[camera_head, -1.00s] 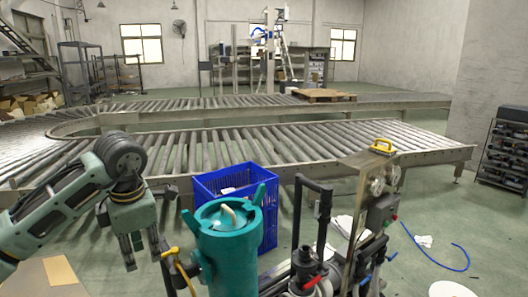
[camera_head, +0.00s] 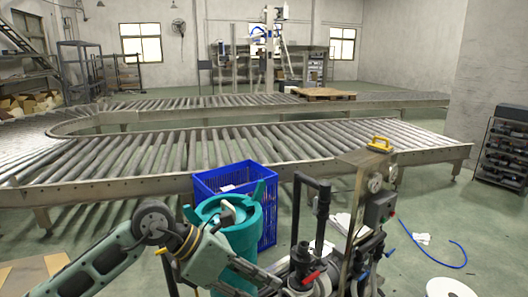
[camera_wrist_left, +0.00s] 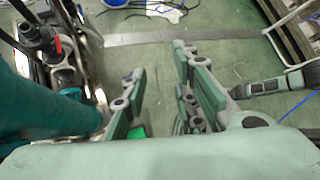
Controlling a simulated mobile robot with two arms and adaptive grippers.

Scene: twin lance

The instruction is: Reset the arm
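My left gripper (camera_head: 252,282) reaches in low from the left in the head view, in front of the teal vessel (camera_head: 243,228), and covers part of it. In the left wrist view my left gripper (camera_wrist_left: 158,62) has its two fingers apart, with floor showing between them and nothing held. The teal vessel (camera_wrist_left: 35,105) is close on the left there; I cannot tell whether my arm touches it. My right gripper does not show in the head view. A grey-green jointed part (camera_wrist_left: 275,85) at the right of the wrist view is unclear.
A blue crate (camera_head: 207,188) stands behind the vessel. A pump stand (camera_head: 350,195) with gauges, pipes and a red handle (camera_head: 311,278) is to its right. A roller conveyor (camera_head: 110,185) runs behind. A blue hose (camera_head: 450,262) lies on the open floor at right.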

